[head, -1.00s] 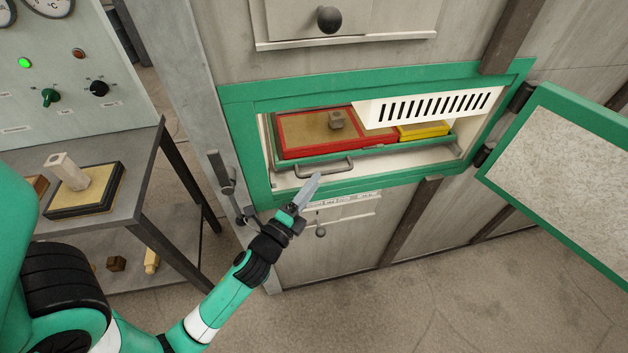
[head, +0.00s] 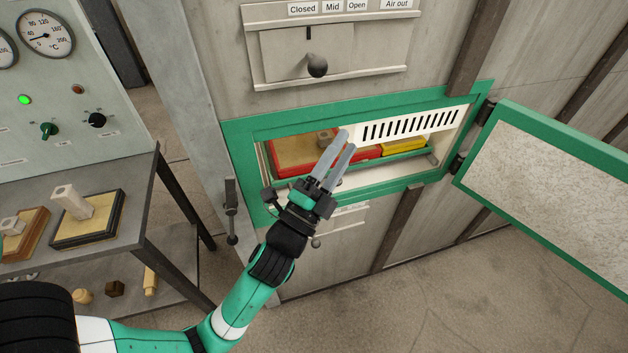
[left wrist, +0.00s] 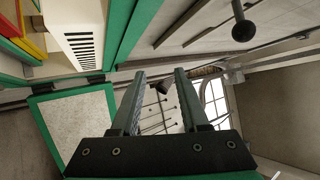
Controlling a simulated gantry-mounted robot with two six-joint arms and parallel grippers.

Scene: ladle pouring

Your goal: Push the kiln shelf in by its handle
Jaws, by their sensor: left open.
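The kiln shelf (head: 405,157) is inside the open kiln, its green front edge set back within the green-framed opening (head: 240,150). It carries a red-rimmed tray (head: 290,157) with a small block (head: 324,137), and a yellow tray (head: 404,146). The shelf handle is hidden behind my left gripper. My left gripper (head: 347,141) is open and empty, its fingers pointing up across the opening in the head view; contact with the handle cannot be told. In the left wrist view its fingers (left wrist: 157,75) are apart with nothing between them. My right gripper is out of view.
The kiln door (head: 560,190) stands open at the right. A slotted white plate (head: 410,124) hangs across the opening's upper part. A knob (head: 317,66) sticks out above. A bench with moulds (head: 88,219) stands at the left. The floor at lower right is clear.

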